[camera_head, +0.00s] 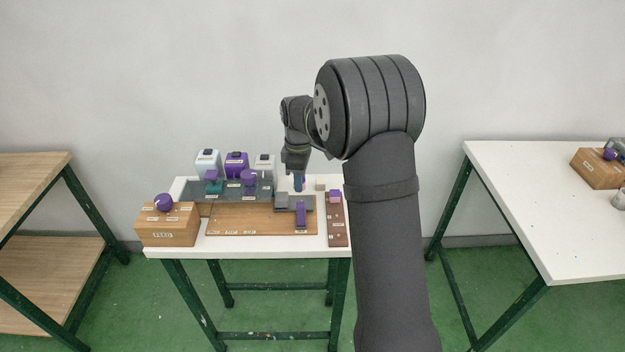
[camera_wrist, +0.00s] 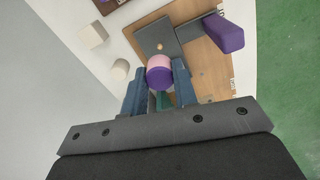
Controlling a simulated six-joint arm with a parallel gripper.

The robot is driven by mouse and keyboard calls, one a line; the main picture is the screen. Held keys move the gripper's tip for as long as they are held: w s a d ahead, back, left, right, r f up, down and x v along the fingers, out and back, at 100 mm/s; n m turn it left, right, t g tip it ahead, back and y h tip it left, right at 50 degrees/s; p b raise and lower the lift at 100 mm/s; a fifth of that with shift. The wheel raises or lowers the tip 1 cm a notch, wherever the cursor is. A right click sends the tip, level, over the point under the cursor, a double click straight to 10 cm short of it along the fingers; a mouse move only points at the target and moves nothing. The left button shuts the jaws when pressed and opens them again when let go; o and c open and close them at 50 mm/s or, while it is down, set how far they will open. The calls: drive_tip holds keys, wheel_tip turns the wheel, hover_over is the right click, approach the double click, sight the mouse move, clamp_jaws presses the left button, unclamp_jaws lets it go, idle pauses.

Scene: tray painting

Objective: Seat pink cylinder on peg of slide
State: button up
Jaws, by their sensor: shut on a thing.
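My gripper (camera_wrist: 159,74) is shut on the pink cylinder (camera_wrist: 160,63), held between its two blue fingers. The cylinder shows a pink part and a purple part. In the wrist view, the grey slide (camera_wrist: 178,45) lies beyond the cylinder, with a small brass-coloured peg (camera_wrist: 159,46) just past the cylinder's pink edge. The cylinder appears apart from the peg; its height above the slide is hard to tell. In the head view, my gripper (camera_head: 298,182) points down above the slide (camera_head: 308,202), which has a purple upright block (camera_head: 300,214) at its front.
A wooden board (camera_head: 250,222) lies under the slide. Several labelled containers (camera_head: 237,165) stand at the back left, and a wooden box (camera_head: 168,230) with a purple ball stands at the front left. A narrow brown rack (camera_head: 337,228) stands to the right. Pale blocks (camera_wrist: 93,35) lie nearby.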

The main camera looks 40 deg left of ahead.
drive_tip(key=shift+f, duration=2.3)
drive_tip(key=shift+f, duration=0.55)
drive_tip(key=o, duration=1.5)
drive_tip(key=shift+r, duration=3)
drive_tip(key=shift+r, duration=0.1)
wheel_tip(320, 180, up, 17)
drive_tip(key=shift+r, duration=0.1)
